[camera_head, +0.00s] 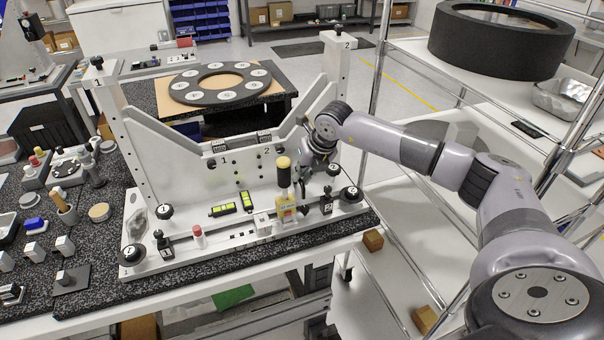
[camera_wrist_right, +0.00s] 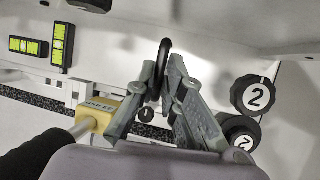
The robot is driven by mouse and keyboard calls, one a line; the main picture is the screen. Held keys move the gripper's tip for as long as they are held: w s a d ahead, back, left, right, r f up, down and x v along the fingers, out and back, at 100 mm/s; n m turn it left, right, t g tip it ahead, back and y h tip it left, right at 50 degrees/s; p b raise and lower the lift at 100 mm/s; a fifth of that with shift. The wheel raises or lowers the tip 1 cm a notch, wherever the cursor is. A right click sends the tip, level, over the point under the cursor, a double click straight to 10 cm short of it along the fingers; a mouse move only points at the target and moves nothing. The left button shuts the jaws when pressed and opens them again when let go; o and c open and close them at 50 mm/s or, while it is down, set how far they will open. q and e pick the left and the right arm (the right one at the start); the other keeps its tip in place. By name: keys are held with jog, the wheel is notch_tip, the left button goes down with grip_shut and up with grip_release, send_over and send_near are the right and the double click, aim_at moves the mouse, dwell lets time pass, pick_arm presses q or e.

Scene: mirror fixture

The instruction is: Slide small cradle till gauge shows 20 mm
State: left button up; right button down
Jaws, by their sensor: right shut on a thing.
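My right gripper (camera_head: 314,170) is low at the right front of the white fixture (camera_head: 190,150). In the right wrist view its fingers (camera_wrist_right: 165,95) close around a slim black hooked piece (camera_wrist_right: 163,55). The fingers hide its lower part. A yellow block with a printed label (camera_head: 286,212), likely the gauge, stands on the front rail left of the gripper. It also shows in the right wrist view (camera_wrist_right: 104,112), but I cannot read a value. A black-and-yellow handle (camera_head: 283,172) rises above it. I cannot tell which part is the small cradle. My left gripper is not in view.
Black knobs marked 2 (camera_head: 350,193) sit at the fixture's right end, close to my gripper. A wire shelf (camera_head: 430,160) stands right, behind my arm. Small parts crowd the dark bench (camera_head: 100,285) at left.

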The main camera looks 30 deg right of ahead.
jog(key=shift+d, duration=0.1)
jog(key=shift+d+f+b, duration=0.15)
jog(key=shift+d+b, duration=0.3)
jog(key=shift+b, duration=0.35)
jog(key=shift+s+d+r, duration=0.1)
jog(key=shift+d+r, duration=0.05)
jog(key=shift+r, duration=0.1)
jog(key=c, duration=1.7)
grip_release()
jog(key=shift+s, duration=0.1)
jog(key=v, duration=1.2)
